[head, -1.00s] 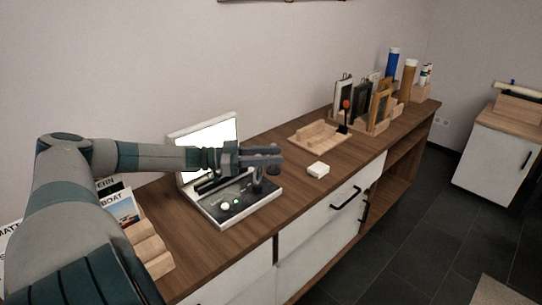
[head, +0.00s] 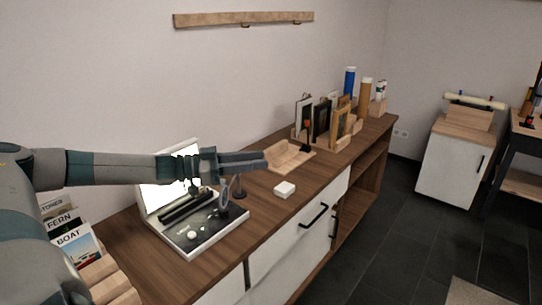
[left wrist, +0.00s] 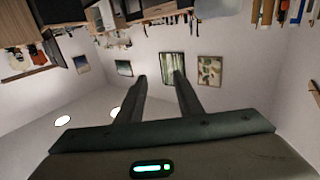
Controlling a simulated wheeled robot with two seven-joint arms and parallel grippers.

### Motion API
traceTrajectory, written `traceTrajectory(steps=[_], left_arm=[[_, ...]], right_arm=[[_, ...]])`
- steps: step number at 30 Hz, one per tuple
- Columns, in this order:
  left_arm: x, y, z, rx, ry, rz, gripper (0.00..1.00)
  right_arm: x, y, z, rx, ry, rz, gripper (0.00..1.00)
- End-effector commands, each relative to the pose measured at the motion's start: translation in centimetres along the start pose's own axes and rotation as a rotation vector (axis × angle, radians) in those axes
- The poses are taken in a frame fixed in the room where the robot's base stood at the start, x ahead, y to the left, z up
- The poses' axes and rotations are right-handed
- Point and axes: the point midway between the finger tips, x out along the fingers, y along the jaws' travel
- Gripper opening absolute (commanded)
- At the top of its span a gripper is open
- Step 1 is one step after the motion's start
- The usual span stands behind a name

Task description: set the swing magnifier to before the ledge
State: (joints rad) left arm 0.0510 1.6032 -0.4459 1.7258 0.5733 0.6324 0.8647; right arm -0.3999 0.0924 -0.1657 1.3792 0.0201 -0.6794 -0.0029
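The swing magnifier is a small dark round lens (head: 224,196) on a thin dark post at the right end of a light-box unit (head: 206,246). A dark bar, likely the ledge (head: 186,206), runs across the unit's base, left of the lens. The lens appears upright, to the right of the bar rather than in front of its middle. My left gripper (head: 264,161) is above and beyond the lens, apparently clear of it. The left wrist view shows its two fingers (left wrist: 160,78) apart with nothing between them. My right gripper is not in view.
A wooden tray (head: 290,157) and upright frames (head: 322,119) stand farther back. Booklets (head: 72,241) stand at the left front, near my arm. Counter around the white box is clear.

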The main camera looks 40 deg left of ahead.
Motion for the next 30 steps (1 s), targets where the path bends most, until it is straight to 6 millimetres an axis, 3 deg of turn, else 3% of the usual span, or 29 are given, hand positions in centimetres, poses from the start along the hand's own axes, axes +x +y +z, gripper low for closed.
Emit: traceTrajectory(steps=[9,23,27,30], left_arm=[[3.4,2.7,-2.5,0.000,0.002,0.002,0.33],[4.1,3.3,-3.1,0.000,0.000,-0.001,0.33],[4.1,3.3,-3.0,-0.001,-0.001,-0.001,0.02],[4.2,3.4,-2.8,-0.002,-0.002,-0.003,0.00]], right_arm=[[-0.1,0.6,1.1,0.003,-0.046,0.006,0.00],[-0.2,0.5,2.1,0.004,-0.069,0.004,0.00],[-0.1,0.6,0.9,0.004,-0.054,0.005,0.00],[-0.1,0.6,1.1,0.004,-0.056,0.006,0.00]])
